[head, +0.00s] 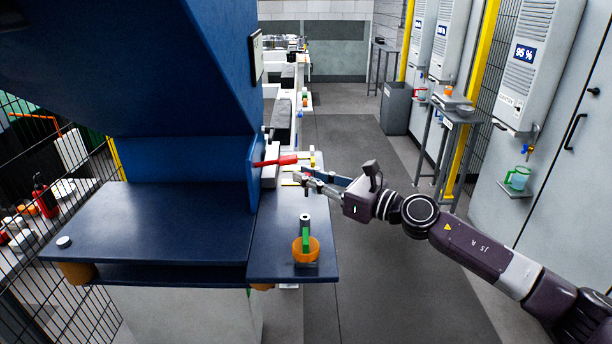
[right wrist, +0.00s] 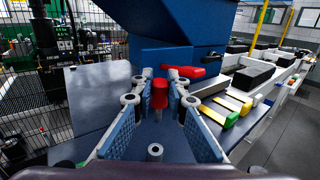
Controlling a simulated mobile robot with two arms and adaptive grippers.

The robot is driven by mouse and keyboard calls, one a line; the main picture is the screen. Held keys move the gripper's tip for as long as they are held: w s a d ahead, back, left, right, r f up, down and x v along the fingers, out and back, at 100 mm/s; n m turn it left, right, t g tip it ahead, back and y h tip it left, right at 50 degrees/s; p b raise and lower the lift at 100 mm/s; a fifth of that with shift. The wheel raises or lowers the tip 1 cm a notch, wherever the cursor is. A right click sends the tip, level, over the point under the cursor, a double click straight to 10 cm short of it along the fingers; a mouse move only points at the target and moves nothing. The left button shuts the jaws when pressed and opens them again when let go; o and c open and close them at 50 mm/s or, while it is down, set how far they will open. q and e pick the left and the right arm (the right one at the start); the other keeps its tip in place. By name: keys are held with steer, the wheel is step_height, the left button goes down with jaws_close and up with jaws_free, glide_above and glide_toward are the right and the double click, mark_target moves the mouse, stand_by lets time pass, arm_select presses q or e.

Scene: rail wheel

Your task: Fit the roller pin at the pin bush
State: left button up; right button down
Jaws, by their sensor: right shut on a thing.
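My right gripper (head: 305,178) reaches in from the right over the small blue side table (head: 280,262). In the right wrist view its blue-padded fingers (right wrist: 159,100) are closed around a small upright red piece (right wrist: 159,93), probably the roller pin; its lower part is hard to make out. A grey ring-ended cylinder (right wrist: 155,150) shows between the fingers, nearer the camera; I cannot tell if it is the pin bush. My left gripper is not in view.
A large blue machine housing (head: 195,80) rises behind the table, with a red handle (head: 276,161) at its side. Yellow, green and red-ended blocks (right wrist: 230,115) lie beyond the gripper. The grey floor aisle (head: 380,270) is clear.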

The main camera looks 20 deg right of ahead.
mark_target(307, 196)
steer(key=shift+a, duration=0.1)
steer(key=shift+w+a+f+p, duration=0.1)
steer(key=shift+w+p, duration=0.05)
steer(key=shift+p, duration=0.15)
step_height(307, 196, down, 3)
steer(key=b, duration=0.3)
step_height(307, 196, down, 2)
steer(key=shift+b, duration=0.85)
steer(key=shift+f, duration=0.1)
arm_select(q)
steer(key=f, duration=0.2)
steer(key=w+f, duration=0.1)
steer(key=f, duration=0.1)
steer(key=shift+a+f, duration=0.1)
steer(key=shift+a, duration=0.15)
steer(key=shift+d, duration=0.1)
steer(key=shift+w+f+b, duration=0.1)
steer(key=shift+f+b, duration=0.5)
steer(key=shift+b, duration=0.05)
arm_select(e)
steer(key=shift+f, duration=0.55)
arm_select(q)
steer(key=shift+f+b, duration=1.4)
arm_select(e)
steer(key=shift+f, duration=1.6)
